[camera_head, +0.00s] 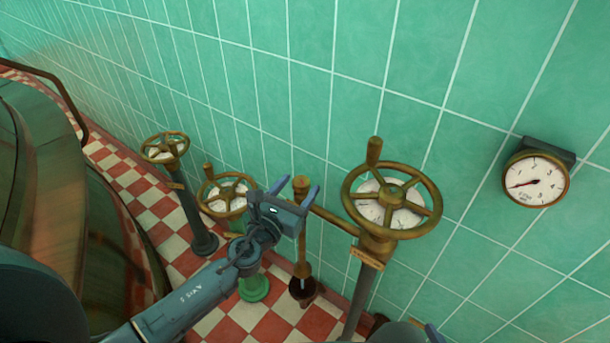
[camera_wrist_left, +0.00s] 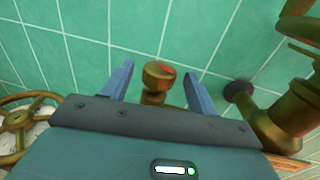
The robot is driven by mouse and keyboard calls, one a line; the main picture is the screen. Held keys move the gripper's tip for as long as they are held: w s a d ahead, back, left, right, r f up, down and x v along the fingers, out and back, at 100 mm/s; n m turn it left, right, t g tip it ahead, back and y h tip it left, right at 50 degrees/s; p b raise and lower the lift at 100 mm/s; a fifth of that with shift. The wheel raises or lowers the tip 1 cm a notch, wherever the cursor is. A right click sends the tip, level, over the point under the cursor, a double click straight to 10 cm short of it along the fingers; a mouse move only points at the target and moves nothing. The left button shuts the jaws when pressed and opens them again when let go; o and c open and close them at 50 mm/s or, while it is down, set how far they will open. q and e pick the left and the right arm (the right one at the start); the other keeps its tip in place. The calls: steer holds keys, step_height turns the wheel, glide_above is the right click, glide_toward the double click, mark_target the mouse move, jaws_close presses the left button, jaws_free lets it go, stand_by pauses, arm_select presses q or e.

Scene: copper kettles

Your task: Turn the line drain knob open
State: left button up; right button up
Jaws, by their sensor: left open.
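A small brass knob (camera_head: 301,183) tops an upright brass rod near the green tiled wall, between two handwheels. I take it to be the line drain knob; no label is readable. In the left wrist view the knob (camera_wrist_left: 158,74) has a red mark on top and shows between the fingers. My left gripper (camera_head: 297,190) is open, its blue fingers on either side of the knob in the picture; I cannot tell whether they touch it. Only a grey and blue piece of my right gripper (camera_head: 432,334) shows at the bottom edge.
A large brass handwheel (camera_head: 391,202) stands close on the right. A middle handwheel (camera_head: 226,194) and a smaller one (camera_head: 165,148) are to the left. A gauge (camera_head: 537,181) hangs on the wall. A large copper kettle (camera_head: 62,205) fills the left side.

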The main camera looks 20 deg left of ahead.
mark_target(306, 178)
arm_select(q)
steer(key=shift+x, duration=2.1)
steer(key=shift+c, duration=0.3)
steer(key=c, duration=0.9)
